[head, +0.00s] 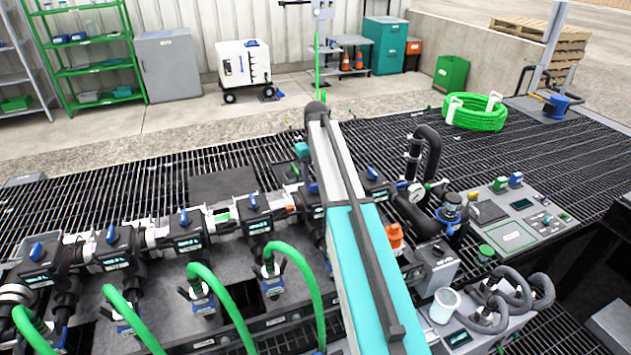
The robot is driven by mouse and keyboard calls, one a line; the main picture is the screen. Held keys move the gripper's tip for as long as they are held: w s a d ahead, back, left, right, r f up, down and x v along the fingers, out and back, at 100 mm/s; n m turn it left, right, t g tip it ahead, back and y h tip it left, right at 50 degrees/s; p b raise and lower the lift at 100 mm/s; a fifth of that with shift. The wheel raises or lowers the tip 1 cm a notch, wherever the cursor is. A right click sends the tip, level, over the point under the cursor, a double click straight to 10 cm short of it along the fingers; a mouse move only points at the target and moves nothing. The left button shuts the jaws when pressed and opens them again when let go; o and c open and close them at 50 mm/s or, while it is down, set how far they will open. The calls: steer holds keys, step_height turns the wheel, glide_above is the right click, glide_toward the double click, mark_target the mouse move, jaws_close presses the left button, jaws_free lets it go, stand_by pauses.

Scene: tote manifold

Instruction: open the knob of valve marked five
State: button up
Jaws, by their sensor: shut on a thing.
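Several black valve blocks stand in a row on the manifold, each with a blue knob and a small dark display. From the left, knobs show on the first (36,252), second (111,235), third (183,217) and fourth (252,202) blocks. Another blue knob (313,187) shows just left of my arm, and one more (372,173) just right of it. The numbers on the displays are too small to read, so I cannot tell which is marked five. My teal and white arm reaches over the row. My gripper is hidden behind it.
Green hoses (219,300) rise in front of the valves. Right of my arm are an orange cap (394,236), a black pipe with a gauge (416,192), a control panel (519,214) and a white cup (445,304).

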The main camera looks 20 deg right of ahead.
mark_target(316, 184)
stand_by(0.3)
steer(key=o, duration=1.1)
steer(key=shift+c, duration=0.2)
steer(key=shift+r, duration=0.15)
step_height(316, 184, up, 14)
steer(key=p, duration=0.7)
steer(key=shift+f+p, duration=0.2)
steer(key=shift+p, duration=0.15)
steer(key=shift+f, duration=0.1)
